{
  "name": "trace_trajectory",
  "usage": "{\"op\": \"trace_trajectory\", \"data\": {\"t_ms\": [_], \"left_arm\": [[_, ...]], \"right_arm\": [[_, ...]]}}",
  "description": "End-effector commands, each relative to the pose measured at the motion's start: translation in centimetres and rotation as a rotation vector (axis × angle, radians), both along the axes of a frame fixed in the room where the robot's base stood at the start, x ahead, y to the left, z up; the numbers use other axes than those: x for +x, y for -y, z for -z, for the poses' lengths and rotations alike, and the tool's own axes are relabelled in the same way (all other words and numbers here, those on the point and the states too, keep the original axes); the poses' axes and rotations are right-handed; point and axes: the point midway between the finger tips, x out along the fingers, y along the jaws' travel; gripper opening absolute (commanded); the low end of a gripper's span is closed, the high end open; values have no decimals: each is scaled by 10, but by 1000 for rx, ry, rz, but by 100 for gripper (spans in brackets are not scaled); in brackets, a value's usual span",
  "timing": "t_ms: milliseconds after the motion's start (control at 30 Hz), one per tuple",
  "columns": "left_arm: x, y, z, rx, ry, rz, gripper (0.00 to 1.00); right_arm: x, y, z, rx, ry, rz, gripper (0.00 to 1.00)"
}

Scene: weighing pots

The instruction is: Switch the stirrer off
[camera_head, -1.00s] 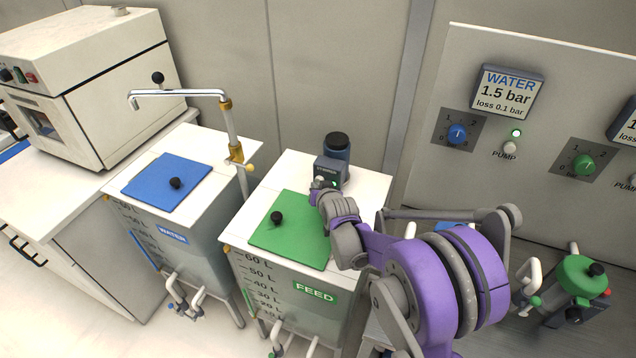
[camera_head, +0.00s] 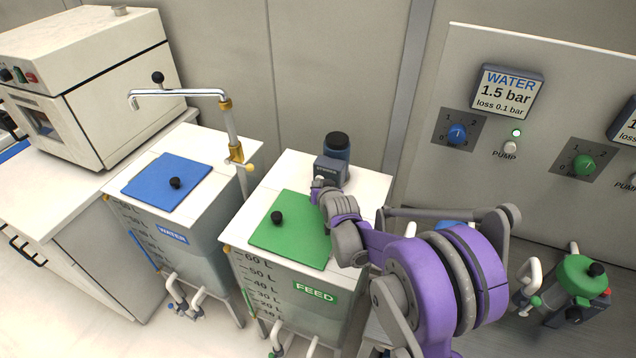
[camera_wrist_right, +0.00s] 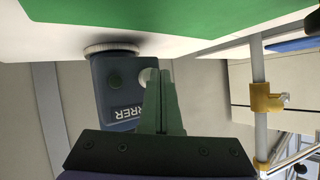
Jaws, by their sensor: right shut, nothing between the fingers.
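The stirrer's dark blue-grey control box (camera_head: 330,168) stands at the back of the white-topped FEED tank, with its blue, black-capped motor (camera_head: 337,148) behind it. In the right wrist view the box (camera_wrist_right: 103,100) appears upside down. Its pale round button (camera_wrist_right: 149,76) is partly behind my fingers, and its round lamp (camera_wrist_right: 115,79) looks dark. My right gripper (camera_wrist_right: 161,78) is shut and empty, its tips at or very close to the button; contact cannot be told. In the head view the right gripper (camera_head: 318,185) is at the box's front. My left gripper is out of view.
Left are the WATER tank with a blue lid (camera_head: 160,190) and a metal tap pipe (camera_head: 231,135). A pump panel (camera_head: 560,90) stands right.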

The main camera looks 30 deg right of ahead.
Motion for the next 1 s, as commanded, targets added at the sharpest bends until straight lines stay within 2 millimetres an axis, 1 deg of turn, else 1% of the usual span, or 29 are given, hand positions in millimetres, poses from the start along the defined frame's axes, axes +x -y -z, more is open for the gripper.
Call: {"op": "trace_trajectory", "data": {"t_ms": [100,433,633,867,1000], "left_arm": [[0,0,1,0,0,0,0],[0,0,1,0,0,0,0],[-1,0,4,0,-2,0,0],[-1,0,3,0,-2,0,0],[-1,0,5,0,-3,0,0]], "right_arm": [[3,3,0,-1,1,1,0],[3,4,-1,-2,3,2,0],[-1,-1,0,-2,3,1,0],[-1,-1,0,-1,2,1,0],[-6,-7,0,-1,1,0,0]]}}
